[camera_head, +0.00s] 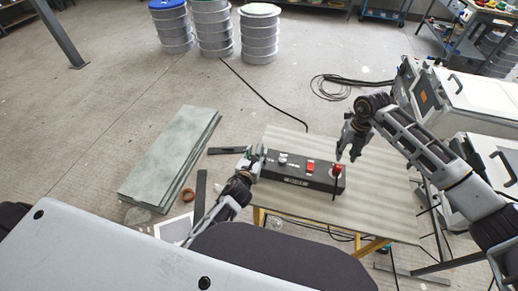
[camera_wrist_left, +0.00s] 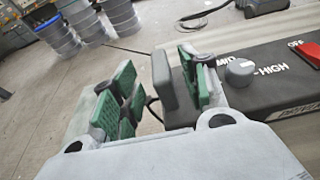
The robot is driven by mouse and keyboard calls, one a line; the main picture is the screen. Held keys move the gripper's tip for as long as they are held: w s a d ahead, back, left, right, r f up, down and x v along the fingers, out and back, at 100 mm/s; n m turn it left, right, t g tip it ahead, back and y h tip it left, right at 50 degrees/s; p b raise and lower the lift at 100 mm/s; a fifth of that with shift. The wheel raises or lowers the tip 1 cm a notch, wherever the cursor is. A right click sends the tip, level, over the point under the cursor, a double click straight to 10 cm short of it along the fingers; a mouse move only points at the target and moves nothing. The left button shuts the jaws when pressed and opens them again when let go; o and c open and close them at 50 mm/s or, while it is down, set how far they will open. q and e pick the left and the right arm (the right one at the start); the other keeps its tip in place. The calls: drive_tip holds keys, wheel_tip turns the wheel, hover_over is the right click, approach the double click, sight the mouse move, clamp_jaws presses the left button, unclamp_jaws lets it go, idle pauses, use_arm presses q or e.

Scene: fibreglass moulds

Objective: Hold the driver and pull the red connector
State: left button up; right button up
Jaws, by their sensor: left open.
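The driver (camera_head: 300,178) is a long black box on the table, with a grey knob, a red switch and white lettering on top. The red connector (camera_head: 336,170) sits upright at its right end, with a dark cable hanging down in front. My left gripper (camera_head: 255,160) is open at the driver's left end. In the left wrist view its green-padded fingers (camera_wrist_left: 160,88) are spread, with a dark grey plate between them; the right finger is close against the driver (camera_wrist_left: 262,85). My right gripper (camera_head: 347,156) looks open, its fingers pointing down just above and beside the red connector.
The striped table (camera_head: 390,195) has free room right of the driver. Greenish boards (camera_head: 172,158) lie on the floor at left. Metal drums (camera_head: 259,35) stand at the back. White machines (camera_head: 470,100) stand at right, near my right arm. Black cable (camera_head: 340,85) lies coiled behind the table.

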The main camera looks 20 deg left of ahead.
sight(337, 170)
use_arm(q)
drive_tip(key=shift+x, duration=2.2)
clamp_jaws()
use_arm(e)
drive_tip(key=o, duration=0.3)
drive_tip(key=shift+f, duration=0.2)
drive_tip(key=shift+f+m, duration=0.8)
drive_tip(key=shift+f, duration=0.2)
